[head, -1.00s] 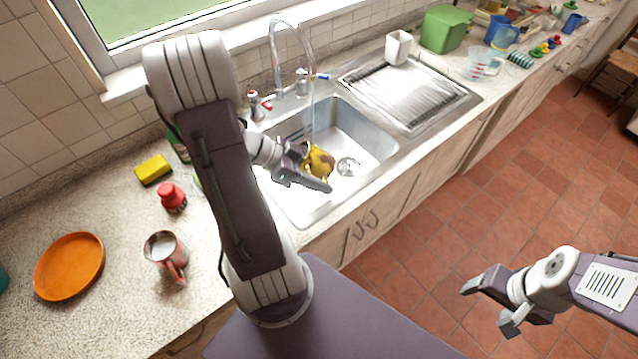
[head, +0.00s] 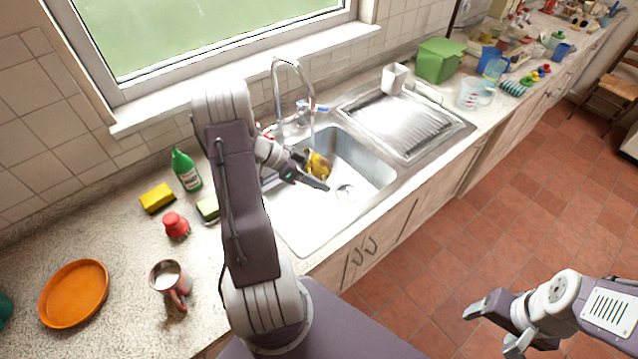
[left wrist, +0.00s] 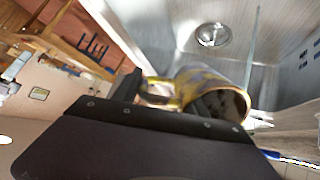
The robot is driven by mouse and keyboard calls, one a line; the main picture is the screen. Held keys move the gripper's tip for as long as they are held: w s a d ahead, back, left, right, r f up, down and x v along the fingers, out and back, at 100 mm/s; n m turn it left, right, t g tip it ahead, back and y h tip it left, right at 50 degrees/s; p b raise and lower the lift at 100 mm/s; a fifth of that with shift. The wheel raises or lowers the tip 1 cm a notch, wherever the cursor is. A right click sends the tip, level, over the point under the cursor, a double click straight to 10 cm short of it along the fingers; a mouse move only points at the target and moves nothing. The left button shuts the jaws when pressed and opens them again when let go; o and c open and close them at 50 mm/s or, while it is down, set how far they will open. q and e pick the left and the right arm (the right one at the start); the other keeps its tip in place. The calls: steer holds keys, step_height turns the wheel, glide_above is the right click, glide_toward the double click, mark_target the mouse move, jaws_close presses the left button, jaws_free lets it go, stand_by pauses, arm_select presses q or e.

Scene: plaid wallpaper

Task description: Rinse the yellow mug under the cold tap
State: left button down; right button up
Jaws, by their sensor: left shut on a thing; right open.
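The yellow mug (head: 319,165), with dark brown stains, is held in the sink basin (head: 360,165) beneath the arched tap spout (head: 292,64). My left gripper (head: 306,173) is shut on its handle. In the left wrist view the mug (left wrist: 205,85) is tilted, with a dark inside. A thin water stream (left wrist: 252,45) runs down by its rim; I cannot tell whether it enters. The blue-marked tap handle (head: 322,107) is right of the spout. The red-marked handle is mostly hidden by my left arm. My right gripper (head: 491,331) is open and empty above the floor.
A ribbed drainer (head: 400,120) with a white holder (head: 395,78) lies right of the basin.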

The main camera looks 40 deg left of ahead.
mark_target(319, 164)
arm_select(q)
steer(key=w+a+b, duration=0.1)
steer(key=w+a+f+b, duration=0.1)
steer(key=w, duration=0.1)
steer(key=w+a+b, duration=0.1)
steer(key=w, duration=0.1)
steer(key=shift+a+f+b, duration=0.15)
steer(key=shift+f+b, duration=0.15)
steer(key=shift+f, duration=0.1)
steer(key=shift+w+a, duration=0.35)
steer(key=shift+w, duration=0.05)
steer(key=shift+w+d+b, duration=0.1)
steer(key=shift+d+b, duration=0.15)
steer(key=shift+b, duration=0.3)
steer(key=shift+w+d, duration=0.1)
steer(key=shift+d, duration=0.05)
steer(key=shift+s+a+b, duration=0.2)
steer(key=shift+a+b, duration=0.15)
steer(key=shift+b, duration=0.2)
